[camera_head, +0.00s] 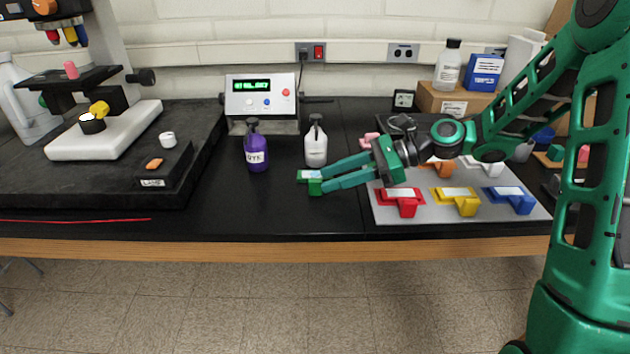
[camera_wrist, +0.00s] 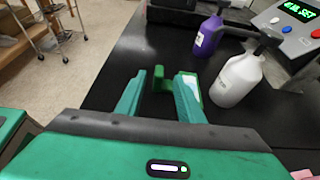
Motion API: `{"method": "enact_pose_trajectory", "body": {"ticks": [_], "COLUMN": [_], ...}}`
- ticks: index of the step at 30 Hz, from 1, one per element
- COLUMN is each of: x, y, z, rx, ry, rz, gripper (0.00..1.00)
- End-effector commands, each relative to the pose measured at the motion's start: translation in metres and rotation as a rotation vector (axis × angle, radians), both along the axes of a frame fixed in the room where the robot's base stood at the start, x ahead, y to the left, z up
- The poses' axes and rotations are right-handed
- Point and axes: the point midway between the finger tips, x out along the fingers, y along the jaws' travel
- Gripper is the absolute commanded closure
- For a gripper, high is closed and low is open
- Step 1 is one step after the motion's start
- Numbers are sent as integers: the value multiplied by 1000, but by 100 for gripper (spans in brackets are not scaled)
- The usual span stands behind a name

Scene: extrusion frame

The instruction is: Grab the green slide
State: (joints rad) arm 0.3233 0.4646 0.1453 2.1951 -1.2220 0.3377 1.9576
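The green slide (camera_head: 308,175) is by the tips of my gripper in the head view, over the middle of the black bench. It has a pale label and a darker green tab. In the wrist view the slide's tab (camera_wrist: 160,80) shows between my fingertips, with dark gaps beside it. The label is partly hidden behind the right finger. My gripper (camera_head: 325,179) is open, its two fingers apart on either side of the tab; it also shows in the wrist view (camera_wrist: 160,88). I cannot tell whether a finger touches the slide.
A purple bottle (camera_head: 256,148) and a white bottle (camera_head: 316,145) stand just behind the slide. A grey mat (camera_head: 430,211) with red (camera_head: 400,199), yellow (camera_head: 457,199) and blue (camera_head: 512,199) slides lies to the right. A microscope (camera_head: 100,130) stands at left. The bench's front edge is near.

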Motion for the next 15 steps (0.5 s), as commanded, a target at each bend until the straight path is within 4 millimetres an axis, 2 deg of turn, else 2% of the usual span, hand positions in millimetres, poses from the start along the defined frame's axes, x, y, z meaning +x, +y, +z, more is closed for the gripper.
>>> {"method": "enact_pose_trajectory", "body": {"ticks": [6,14,15], "x": [0,1,1], "y": [24,26,26], "z": [-11,-12,-12], "rx": [0,-1,-1], "ry": [0,0,0], "rz": [2,-1,0], "gripper": [66,66,68]}}
